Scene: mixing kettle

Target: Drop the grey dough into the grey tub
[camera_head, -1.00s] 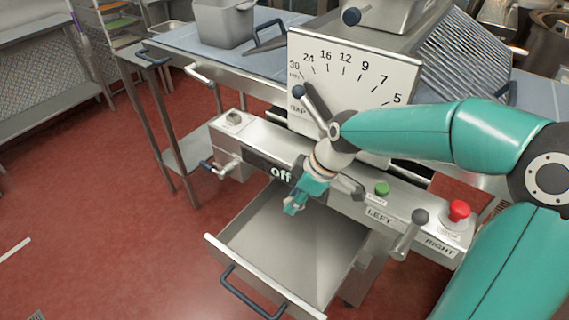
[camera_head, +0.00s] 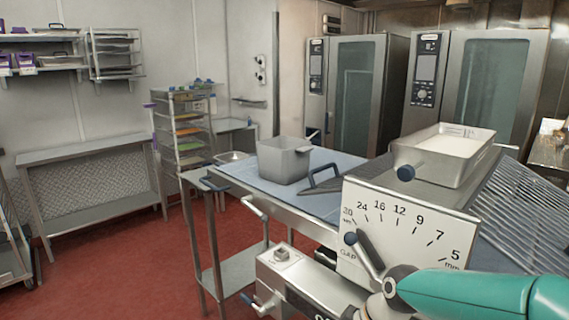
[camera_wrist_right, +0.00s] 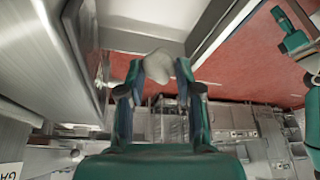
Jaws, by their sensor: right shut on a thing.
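The grey tub (camera_head: 284,161) stands upright on the blue-topped table in the head view, left of the machine with the dial. My right gripper (camera_wrist_right: 158,74) is shut on a pale grey lump of dough (camera_wrist_right: 158,65) in the right wrist view. The dough sits between the two fingertips. In the head view only part of my right arm shows at the lower right; its gripper is below the frame. A teal part of my left arm with its gripper (camera_wrist_right: 292,36) shows at the upper right of the wrist view; its jaws are unclear.
The machine's dial panel (camera_head: 400,235) and a metal tray (camera_head: 445,154) with pale contents stand right of the tub. A dark-handled flat tool (camera_head: 335,182) lies beside the tub. The blue table top (camera_head: 318,205) is clear in front. A rack (camera_head: 186,130) stands behind left.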

